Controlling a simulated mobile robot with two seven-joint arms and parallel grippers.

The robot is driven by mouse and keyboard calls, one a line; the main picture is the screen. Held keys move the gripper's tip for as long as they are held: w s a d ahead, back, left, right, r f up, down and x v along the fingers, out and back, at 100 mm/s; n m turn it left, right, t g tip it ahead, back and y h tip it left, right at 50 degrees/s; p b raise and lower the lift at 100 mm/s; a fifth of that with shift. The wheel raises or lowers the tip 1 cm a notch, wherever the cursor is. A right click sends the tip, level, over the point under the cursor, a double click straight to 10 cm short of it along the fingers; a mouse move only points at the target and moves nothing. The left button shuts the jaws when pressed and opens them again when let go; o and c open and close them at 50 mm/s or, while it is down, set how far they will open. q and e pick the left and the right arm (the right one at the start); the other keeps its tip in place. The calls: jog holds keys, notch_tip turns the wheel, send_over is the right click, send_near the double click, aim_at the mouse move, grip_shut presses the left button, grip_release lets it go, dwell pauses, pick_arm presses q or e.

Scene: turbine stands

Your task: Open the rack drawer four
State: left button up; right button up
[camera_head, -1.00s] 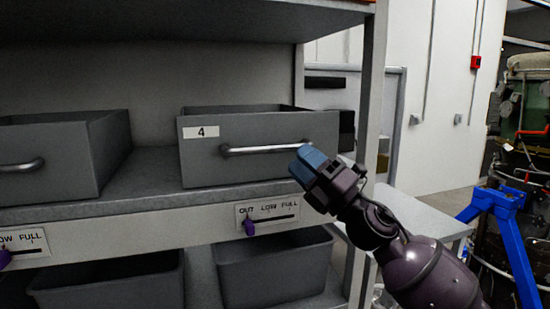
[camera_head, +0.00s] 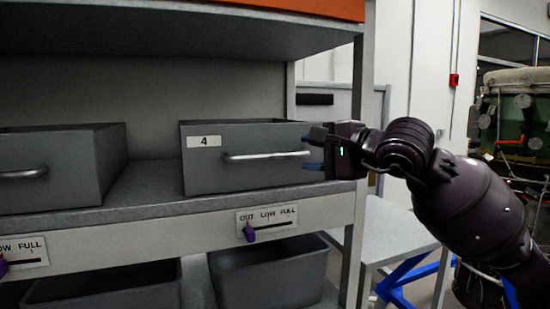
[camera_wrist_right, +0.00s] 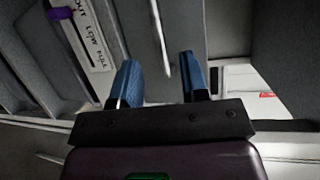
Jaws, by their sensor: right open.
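Drawer four (camera_head: 245,178) is a grey bin with a white "4" label (camera_head: 204,141) and a silver bar handle (camera_head: 262,156) across its front. It sits on the rack's middle shelf. My right gripper (camera_head: 308,150) is open at the right end of the handle, its blue-tipped fingers one above the other. In the right wrist view the open fingers (camera_wrist_right: 158,82) point toward the drawer front, and the handle (camera_wrist_right: 160,38) runs lengthwise in the space between them. I cannot tell whether they touch it. My left gripper is not in view.
Another grey drawer (camera_head: 55,165) sits to the left on the same shelf. The shelf edge carries a level slider (camera_head: 266,219) with a purple knob. Grey bins (camera_head: 267,275) stand below. A grey table (camera_head: 395,235) stands to the right, beyond the rack post (camera_head: 357,120).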

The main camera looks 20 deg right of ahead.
aim_at(277, 156)
jog(key=shift+n, duration=0.3)
jog(key=x, duration=1.1)
jog(key=shift+d+f, duration=0.15)
jog(key=shift+f, duration=0.15)
jog(key=shift+c, duration=0.5)
grip_shut()
